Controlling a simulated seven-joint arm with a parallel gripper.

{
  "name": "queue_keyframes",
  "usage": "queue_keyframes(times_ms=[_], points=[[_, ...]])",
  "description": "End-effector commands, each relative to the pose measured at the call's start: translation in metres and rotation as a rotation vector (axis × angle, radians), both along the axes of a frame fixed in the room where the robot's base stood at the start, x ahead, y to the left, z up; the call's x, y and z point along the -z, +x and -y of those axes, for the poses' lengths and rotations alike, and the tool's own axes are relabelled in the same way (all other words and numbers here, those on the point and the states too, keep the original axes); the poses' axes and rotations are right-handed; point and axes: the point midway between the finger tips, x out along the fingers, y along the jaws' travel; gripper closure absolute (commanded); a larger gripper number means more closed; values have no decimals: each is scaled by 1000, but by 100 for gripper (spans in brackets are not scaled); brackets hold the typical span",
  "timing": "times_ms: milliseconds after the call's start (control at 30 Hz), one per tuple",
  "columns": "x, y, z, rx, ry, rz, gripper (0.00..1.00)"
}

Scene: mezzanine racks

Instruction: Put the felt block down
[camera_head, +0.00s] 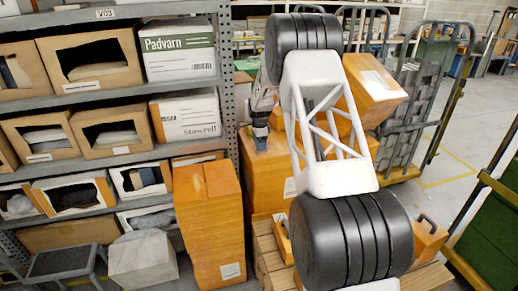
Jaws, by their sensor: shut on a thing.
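My gripper (261,128) shows small, just left of my white lattice arm link, and points down over a brown carton (268,172). It is shut on a small dark piece, which I take to be the felt block (260,142). The block's outline is hard to make out at this size. It is at or just above the carton's top; I cannot tell whether it touches. Part of my wrist is hidden behind my arm.
A grey shelf rack (228,90) with open cartons fills the left. A tall orange-brown carton (209,225) stands before it. Another carton (375,85) is behind my arm. Wire cage trolleys (425,85) stand at the right. A wooden pallet (268,250) lies below.

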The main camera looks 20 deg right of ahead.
Motion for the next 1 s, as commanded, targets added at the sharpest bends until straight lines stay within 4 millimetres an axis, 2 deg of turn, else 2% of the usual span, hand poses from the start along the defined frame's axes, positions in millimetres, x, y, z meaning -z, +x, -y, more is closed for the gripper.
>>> queue_keyframes(times_ms=[200, 567, 1000], points=[[1, 10, 1, 0, 0, 0, 52], [3, 10, 1, 0, 0, -1, 52], [36, 10, 1, 0, 0, -1, 52]])
